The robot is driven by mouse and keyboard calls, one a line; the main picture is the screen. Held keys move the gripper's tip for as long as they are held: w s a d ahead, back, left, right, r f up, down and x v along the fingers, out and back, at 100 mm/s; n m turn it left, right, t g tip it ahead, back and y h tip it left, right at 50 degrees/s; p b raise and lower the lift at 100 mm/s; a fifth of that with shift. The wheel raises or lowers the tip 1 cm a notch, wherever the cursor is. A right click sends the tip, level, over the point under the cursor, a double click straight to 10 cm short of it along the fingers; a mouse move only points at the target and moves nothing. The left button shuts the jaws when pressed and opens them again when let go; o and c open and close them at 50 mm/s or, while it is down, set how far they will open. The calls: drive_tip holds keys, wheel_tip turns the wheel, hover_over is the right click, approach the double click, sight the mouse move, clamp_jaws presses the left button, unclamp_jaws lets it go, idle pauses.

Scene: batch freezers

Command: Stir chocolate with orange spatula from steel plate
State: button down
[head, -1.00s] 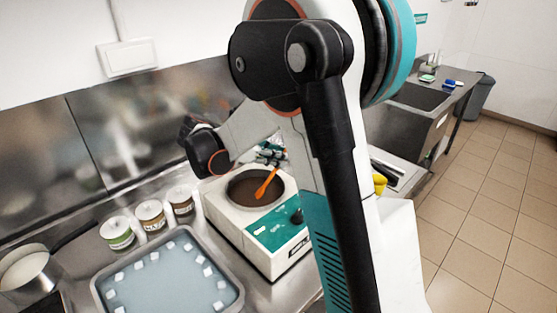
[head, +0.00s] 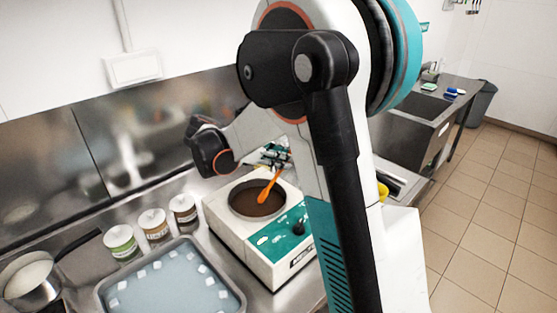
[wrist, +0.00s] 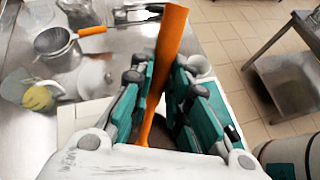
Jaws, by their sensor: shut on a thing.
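The orange spatula (head: 268,188) is tilted with its lower end in the chocolate (head: 270,204), inside the round well of a white and teal machine (head: 225,222). My gripper (head: 277,158) is above the well's far right side, partly hidden by my arm. In the wrist view my gripper (wrist: 160,88) is shut on the spatula (wrist: 168,45), which passes between the teal jaws. The chocolate's surface is mostly hidden in that view. I cannot pick out the steel plate.
Several jars, such as the green-labelled one (head: 121,243), stand left of the machine. A grey tray (head: 107,290) with white cubes is in front of them. A pot (head: 35,284) is at far left. In the wrist view a strainer with an orange handle (wrist: 92,31) lies on the counter.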

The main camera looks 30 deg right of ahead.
drive_tip(key=shift+s+d+r+p, duration=0.15)
drive_tip(key=shift+d+r+p, duration=0.3)
drive_tip(key=shift+r, duration=0.3)
drive_tip(key=shift+s+d+r+p, duration=0.15)
drive_tip(key=shift+d+r+p, duration=0.25)
drive_tip(key=shift+r, duration=0.3)
drive_tip(key=shift+s+d+r+p, duration=0.15)
drive_tip(key=shift+d+r+p, duration=0.3)
drive_tip(key=shift+r, duration=0.3)
drive_tip(key=shift+r+p, duration=1.65)
drive_tip(key=shift+r, duration=0.9)
